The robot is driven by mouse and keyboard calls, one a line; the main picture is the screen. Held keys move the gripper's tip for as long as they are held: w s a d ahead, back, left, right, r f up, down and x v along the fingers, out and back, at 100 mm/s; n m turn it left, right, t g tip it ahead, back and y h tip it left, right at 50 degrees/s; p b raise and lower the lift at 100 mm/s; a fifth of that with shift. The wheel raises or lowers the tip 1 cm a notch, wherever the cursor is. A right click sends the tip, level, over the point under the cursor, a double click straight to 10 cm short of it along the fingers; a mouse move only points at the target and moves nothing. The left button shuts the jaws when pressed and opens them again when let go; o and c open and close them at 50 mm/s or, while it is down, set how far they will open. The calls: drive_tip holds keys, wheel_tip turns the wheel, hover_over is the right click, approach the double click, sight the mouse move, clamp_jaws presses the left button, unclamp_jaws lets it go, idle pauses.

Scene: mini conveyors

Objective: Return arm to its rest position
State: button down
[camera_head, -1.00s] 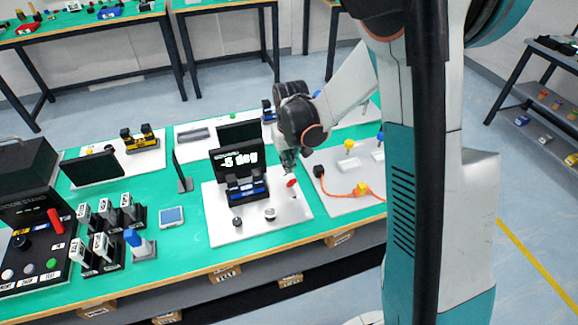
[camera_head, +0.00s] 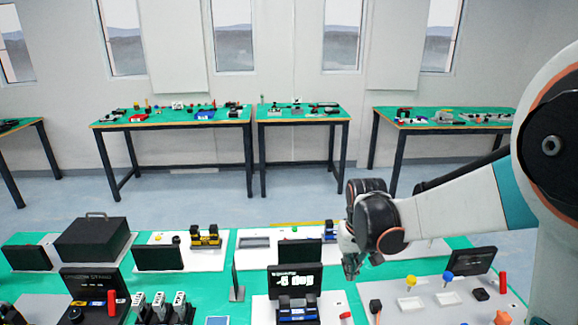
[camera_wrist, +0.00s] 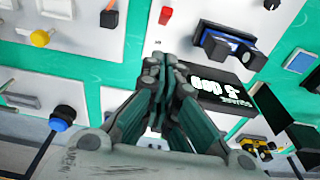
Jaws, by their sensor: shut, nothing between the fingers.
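My arm reaches in from the right in the head view, over the green bench. My gripper (camera_head: 352,270) hangs at its end, fingers pointing down, above the bench between the display with white text (camera_head: 296,283) and the right-hand board. In the wrist view my gripper (camera_wrist: 168,62) has its fingertips together and holds nothing. The display with white text (camera_wrist: 222,92) lies just behind and right of the fingers there. The fingers look apart from the boards below.
A red piece (camera_wrist: 166,15) and a blue-and-black device (camera_wrist: 225,45) sit on the white board (camera_wrist: 188,35). The right board (camera_head: 425,296) bears yellow and blue knobs. A black box (camera_head: 92,240) stands at left. Farther benches (camera_head: 170,124) line the wall, with open floor between.

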drive_tip(key=s+r+t, duration=0.3)
drive_tip(key=s+r, duration=0.3)
drive_tip(key=s, duration=0.4)
drive_tip(key=s+r+t, duration=0.2)
drive_tip(key=s+r, duration=0.4)
drive_tip(key=s, duration=0.4)
drive_tip(key=shift+s+t, duration=0.4)
drive_tip(key=shift+a+f, duration=0.1)
idle(0.8)
